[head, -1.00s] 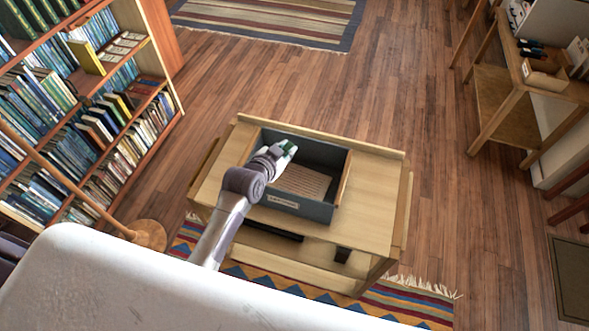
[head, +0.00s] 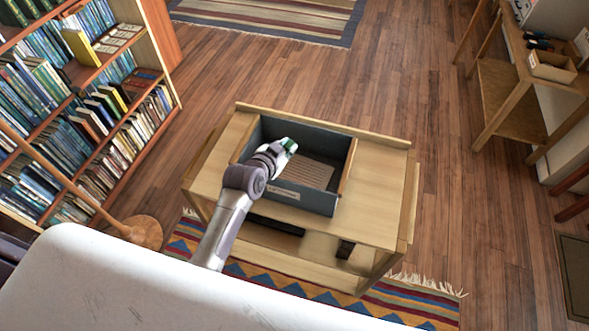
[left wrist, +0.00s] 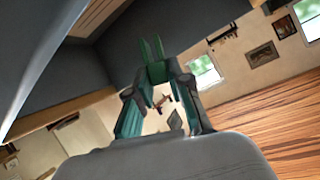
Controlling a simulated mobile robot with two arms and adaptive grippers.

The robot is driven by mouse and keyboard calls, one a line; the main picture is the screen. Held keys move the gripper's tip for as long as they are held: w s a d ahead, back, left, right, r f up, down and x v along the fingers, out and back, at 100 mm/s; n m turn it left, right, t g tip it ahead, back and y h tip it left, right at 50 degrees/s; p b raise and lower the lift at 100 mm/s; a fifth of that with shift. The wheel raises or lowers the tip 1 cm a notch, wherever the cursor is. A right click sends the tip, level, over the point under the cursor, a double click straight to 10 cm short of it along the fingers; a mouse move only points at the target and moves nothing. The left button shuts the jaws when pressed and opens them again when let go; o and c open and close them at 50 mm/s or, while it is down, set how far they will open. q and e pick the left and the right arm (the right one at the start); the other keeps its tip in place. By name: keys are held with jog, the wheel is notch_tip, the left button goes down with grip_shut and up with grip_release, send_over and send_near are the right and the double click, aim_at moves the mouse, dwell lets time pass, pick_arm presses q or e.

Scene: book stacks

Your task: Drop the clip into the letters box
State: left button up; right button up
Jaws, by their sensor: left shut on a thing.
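The letters box (head: 332,187) is a dark grey open box with a label on its front wall, wooden strips on its side walls and a ribbed floor. It sits on a wooden cart. My left gripper (head: 287,146) is over the box's opening in the head view. It is shut on a small green clip (left wrist: 157,70), which shows between the fingertips in the left wrist view and is partly hidden by the fingers. Dark box walls (left wrist: 190,30) fill the top of that view. The height of the clip over the box floor is hard to tell. My right gripper is not in view.
The wooden cart (head: 375,205) has bare top to the right of the box. A full bookcase (head: 75,110) stands at the left and a side table (head: 508,105) at the upper right. A patterned rug (head: 300,292) lies before the cart.

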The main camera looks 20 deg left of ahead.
pick_arm(q)
jog(key=o, duration=0.8)
jog(key=shift+o, duration=0.2)
jog(key=v, duration=1.2)
jog(key=shift+s, duration=0.1)
